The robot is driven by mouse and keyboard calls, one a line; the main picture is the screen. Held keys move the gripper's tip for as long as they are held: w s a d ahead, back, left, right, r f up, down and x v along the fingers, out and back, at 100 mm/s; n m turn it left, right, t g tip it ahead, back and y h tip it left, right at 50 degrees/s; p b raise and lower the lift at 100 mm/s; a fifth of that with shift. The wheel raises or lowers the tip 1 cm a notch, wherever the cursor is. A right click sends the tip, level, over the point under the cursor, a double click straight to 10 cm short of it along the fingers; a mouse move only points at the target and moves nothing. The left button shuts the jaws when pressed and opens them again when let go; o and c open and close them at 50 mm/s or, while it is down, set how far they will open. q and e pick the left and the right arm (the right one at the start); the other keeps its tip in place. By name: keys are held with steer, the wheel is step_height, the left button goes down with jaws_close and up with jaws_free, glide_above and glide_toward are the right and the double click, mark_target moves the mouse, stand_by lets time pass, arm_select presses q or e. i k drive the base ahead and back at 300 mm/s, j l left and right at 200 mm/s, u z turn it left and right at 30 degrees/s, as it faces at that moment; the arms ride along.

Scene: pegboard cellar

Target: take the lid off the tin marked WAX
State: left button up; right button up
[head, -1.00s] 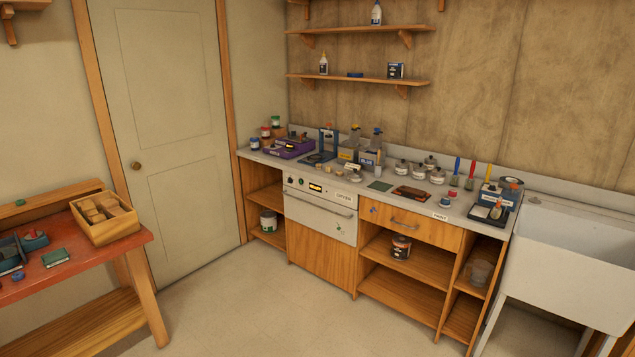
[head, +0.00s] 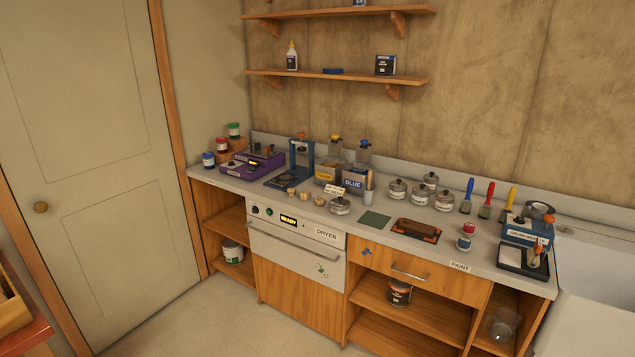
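Several small silver lidded tins (head: 420,196) with pale labels stand in a group on the grey counter, right of centre in the head view. One more silver lidded tin (head: 340,206) stands apart to the left, with a small white sign just above or behind it. The lettering on the tins is too small to read, so I cannot tell which is marked WAX. All of these tins look closed. Neither of my grippers is in view.
The counter (head: 400,245) runs above a dryer (head: 295,233) and open shelves. A green square (head: 374,220) and an orange-brown tool (head: 416,230) lie in front of the tins. Handled brushes (head: 486,200) stand right of them; yellow and blue containers (head: 354,180) stand left. Floor in front is clear.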

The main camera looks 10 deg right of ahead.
mark_target(339, 204)
steer(key=i+j+z, duration=0.1)
steer(key=i+z, duration=0.2)
steer(key=i+j+z, duration=0.3)
steer(key=i, duration=0.2)
steer(key=i+j+z, duration=0.15)
steer(key=i+z, duration=0.15)
steer(key=i, duration=0.05)
